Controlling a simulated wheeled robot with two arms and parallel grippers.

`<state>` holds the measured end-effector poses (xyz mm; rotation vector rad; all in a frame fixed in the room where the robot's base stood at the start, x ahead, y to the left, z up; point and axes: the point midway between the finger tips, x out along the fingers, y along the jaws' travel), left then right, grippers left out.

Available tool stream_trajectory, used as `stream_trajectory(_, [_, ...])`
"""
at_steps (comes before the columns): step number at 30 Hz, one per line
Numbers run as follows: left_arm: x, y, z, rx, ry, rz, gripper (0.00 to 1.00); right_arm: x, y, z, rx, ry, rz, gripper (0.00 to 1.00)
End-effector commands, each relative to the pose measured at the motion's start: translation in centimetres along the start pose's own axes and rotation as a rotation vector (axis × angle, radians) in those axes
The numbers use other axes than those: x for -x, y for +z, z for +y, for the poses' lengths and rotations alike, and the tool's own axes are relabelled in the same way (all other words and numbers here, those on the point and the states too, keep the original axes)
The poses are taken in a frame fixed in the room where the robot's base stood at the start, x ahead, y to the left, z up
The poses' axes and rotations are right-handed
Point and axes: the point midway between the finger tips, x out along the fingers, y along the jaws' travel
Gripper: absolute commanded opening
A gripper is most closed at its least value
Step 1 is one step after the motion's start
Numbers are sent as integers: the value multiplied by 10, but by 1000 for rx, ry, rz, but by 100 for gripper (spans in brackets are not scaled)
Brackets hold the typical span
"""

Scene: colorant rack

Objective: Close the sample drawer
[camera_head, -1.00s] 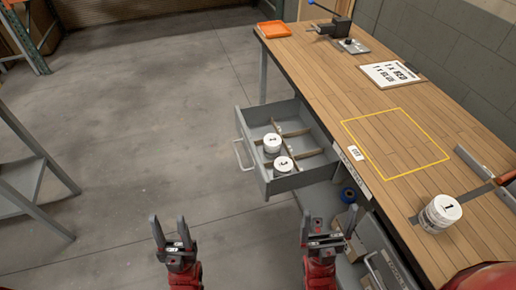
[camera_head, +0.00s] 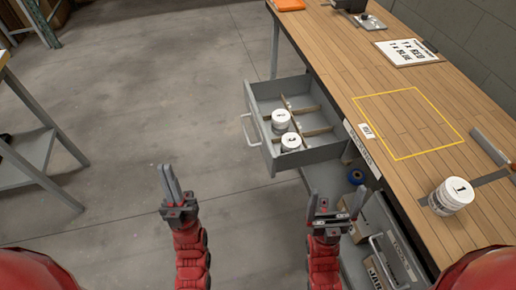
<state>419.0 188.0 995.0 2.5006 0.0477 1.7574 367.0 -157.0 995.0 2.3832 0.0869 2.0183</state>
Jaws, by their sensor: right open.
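The grey sample drawer (camera_head: 301,159) is pulled out from under the wooden workbench, extending left over the floor. Its pale handle (camera_head: 246,131) is on its left front face. Inside, dividers form compartments, and two white-lidded jars (camera_head: 281,119) (camera_head: 291,143) stand upright near the front. My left gripper (camera_head: 170,185) is below and left of the drawer, apart from it; its fingers overlap in this view, so its opening is unclear. My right gripper (camera_head: 327,195) is open and empty, below the drawer's near side in the picture, with no visible contact.
The workbench (camera_head: 350,75) carries a yellow-outlined square, a sign (camera_head: 406,52) and a white jar (camera_head: 451,196) at the right. A grey rack (camera_head: 40,150) stands at left. The floor between is clear.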

Motion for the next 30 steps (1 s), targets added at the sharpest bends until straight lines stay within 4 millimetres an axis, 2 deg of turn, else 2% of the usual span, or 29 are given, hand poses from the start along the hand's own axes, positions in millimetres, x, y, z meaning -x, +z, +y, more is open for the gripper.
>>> stream_trajectory(1, [17, 26, -17, 23, -64, -64, 0, 26, 4, -1, 0, 0, -1, 100])
stream_trajectory(5, [47, 100, -63, 150, -271, -294, 0, 64, 11, -3, 0, 0, -1, 100])
stream_trajectory(6, [60, 123, -74, 205, -335, -365, 0, 74, 13, -4, 0, 0, -1, 100])
stream_trajectory(8, [80, 153, -86, 297, -421, -462, 0, 90, 15, -4, 0, 0, -1, 100])
stream_trajectory(11, [117, 200, -92, 477, -552, -615, 0, 117, 20, -6, 0, 0, 0, 100])
stream_trajectory(15, [163, 250, -74, 766, -678, -807, 0, 154, 26, -8, 0, 0, 0, 100])
stream_trajectory(18, [190, 272, -45, 987, -721, -941, 0, 181, 31, -9, 0, 0, 0, 100])
stream_trajectory(21, [208, 280, -9, 1193, -718, -1068, 0, 205, 35, -10, 0, 0, 0, 100])
stream_trajectory(24, [220, 274, 26, 1354, -680, -1185, 0, 224, 38, -11, 0, 0, 0, 100])
stream_trajectory(27, [227, 264, 52, 1462, -635, -1279, 0, 237, 40, -12, 0, 0, -1, 100])
stream_trajectory(30, [230, 254, 67, 1519, -600, -1335, 0, 243, 41, -12, 0, 0, 0, 100])
